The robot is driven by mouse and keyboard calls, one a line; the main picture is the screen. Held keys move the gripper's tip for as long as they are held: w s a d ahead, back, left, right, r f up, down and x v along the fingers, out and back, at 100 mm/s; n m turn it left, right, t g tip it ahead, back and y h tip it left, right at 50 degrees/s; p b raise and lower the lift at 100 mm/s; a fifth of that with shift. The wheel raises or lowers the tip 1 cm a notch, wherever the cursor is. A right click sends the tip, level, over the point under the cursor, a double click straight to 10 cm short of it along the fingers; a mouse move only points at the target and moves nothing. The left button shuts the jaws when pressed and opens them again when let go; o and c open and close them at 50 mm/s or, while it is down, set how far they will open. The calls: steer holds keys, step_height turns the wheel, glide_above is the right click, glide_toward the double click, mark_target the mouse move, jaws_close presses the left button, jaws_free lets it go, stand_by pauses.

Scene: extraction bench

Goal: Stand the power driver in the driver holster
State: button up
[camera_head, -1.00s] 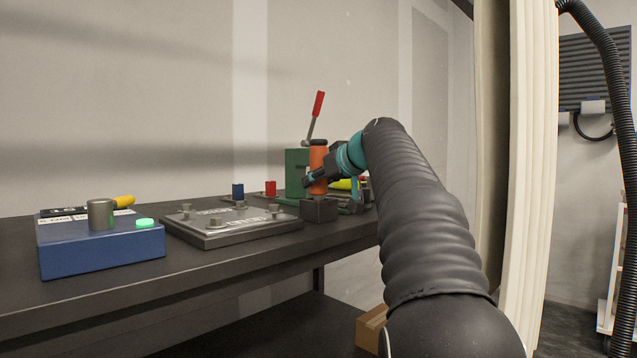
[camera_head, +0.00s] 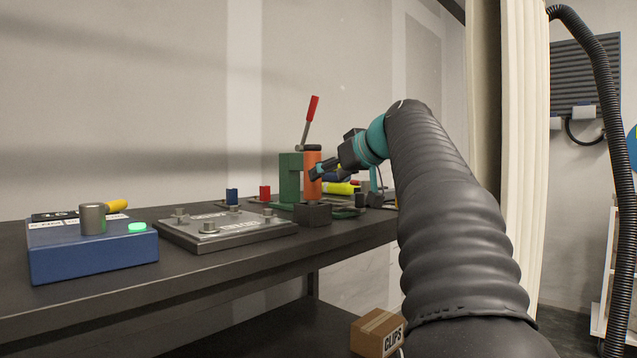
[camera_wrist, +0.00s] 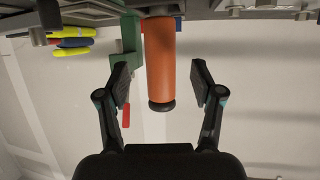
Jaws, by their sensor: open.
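The power driver (camera_head: 312,186) is an orange cylinder with a black cap. It stands upright at the dark square driver holster (camera_head: 313,215); its lower end is hidden in or behind the block's rim. In the upside-down wrist view the driver (camera_wrist: 160,62) hangs from the top edge between my fingers, its black cap towards me. My gripper (camera_wrist: 160,85) is open, with a gap between each finger and the driver. In the head view my gripper (camera_head: 317,172) is at the driver's right, near its upper half.
A green press (camera_head: 291,178) with a red lever stands close behind the driver. A grey plate (camera_head: 225,232) with knobs and a blue box (camera_head: 95,255) lie to the left. Yellow tools (camera_head: 342,188) lie to the right. A cardboard box (camera_head: 378,333) is below the bench.

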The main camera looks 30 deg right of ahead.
steer(key=v, duration=0.4)
steer(key=shift+s+r, duration=0.1)
steer(key=shift+s, duration=0.15)
stand_by(0.3)
